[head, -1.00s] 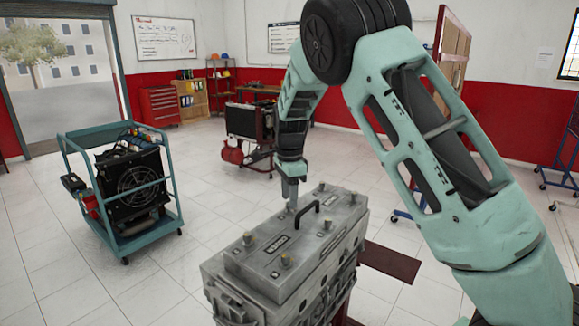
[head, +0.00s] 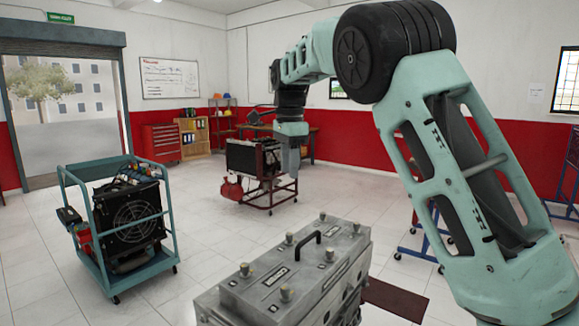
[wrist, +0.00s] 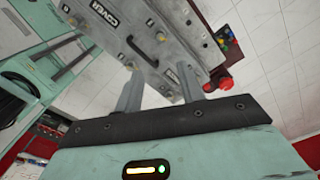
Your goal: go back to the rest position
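My gripper (head: 291,165) hangs in the air above and beyond the grey engine block in the head view, pointing down and clear of it. In the wrist view my gripper (wrist: 160,90) has its two fingers spread apart with nothing held between them. The grey engine cover (head: 262,271) has a black handle (head: 308,239) and several knob-like bolts on top. It also shows in the wrist view (wrist: 125,25), tilted in the picture, with the word COVER on it.
A teal cart (head: 118,280) with a radiator unit stands at the left. A dark red engine stand (head: 268,185) stands behind my gripper. Blue stands (head: 425,235) are at the right, partly behind my arm. Tiled floor is clear between the cart and the engine.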

